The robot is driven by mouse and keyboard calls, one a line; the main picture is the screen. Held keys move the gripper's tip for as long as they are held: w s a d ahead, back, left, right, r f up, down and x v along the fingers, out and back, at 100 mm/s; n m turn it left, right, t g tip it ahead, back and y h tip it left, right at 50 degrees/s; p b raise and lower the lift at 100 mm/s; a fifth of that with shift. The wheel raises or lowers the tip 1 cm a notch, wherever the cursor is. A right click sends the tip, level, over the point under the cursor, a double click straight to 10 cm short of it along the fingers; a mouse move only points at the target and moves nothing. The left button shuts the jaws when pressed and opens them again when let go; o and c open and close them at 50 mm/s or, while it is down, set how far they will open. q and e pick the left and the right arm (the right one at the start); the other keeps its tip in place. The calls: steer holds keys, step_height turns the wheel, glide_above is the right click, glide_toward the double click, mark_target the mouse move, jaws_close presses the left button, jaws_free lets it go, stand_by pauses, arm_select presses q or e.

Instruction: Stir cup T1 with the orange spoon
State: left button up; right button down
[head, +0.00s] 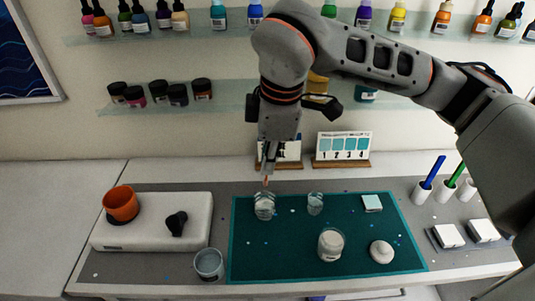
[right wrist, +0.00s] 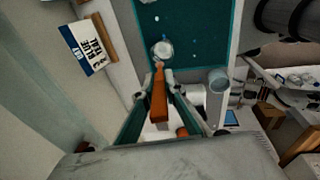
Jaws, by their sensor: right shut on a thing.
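My right gripper (head: 268,158) comes down from above and is shut on the orange spoon (right wrist: 159,102). In the head view only a short orange end of the spoon (head: 266,181) shows below the fingers. It points down just above a clear cup (head: 264,207) at the back left of the green mat. That cup also shows past the spoon's end in the right wrist view (right wrist: 162,48). I cannot tell whether the spoon's tip is inside its rim. A smaller clear cup (head: 315,204) stands to its right. No T1 label is readable. My left gripper is not in view.
A white jar (head: 331,246) and a round white piece (head: 381,251) are at the green mat's (head: 285,257) front. A grey cup (head: 209,264) stands left of it. A white platform (head: 140,235) bears an orange cup (head: 121,203). Cards stand behind; blue and green sticks stand right.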

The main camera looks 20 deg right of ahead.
steer(key=shift+s+d+f, duration=0.1)
steer(key=shift+s+f, duration=0.05)
steer(key=shift+f, duration=0.4)
steer(key=shift+s+d+f, duration=0.1)
steer(key=shift+f, duration=0.45)
step_height(320, 180, down, 3)
steer(key=shift+s+r+b, duration=0.15)
steer(key=shift+b, duration=0.95)
steer(key=shift+a+f+b, duration=0.1)
steer(key=shift+f+b, duration=0.55)
arm_select(q)
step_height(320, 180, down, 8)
steer(key=b, duration=0.3)
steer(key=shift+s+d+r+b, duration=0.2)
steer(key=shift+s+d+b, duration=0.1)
steer(key=shift+b, duration=0.1)
arm_select(e)
steer(key=x, duration=0.4)
steer(key=shift+w+f, duration=0.25)
steer(key=shift+f, duration=0.05)
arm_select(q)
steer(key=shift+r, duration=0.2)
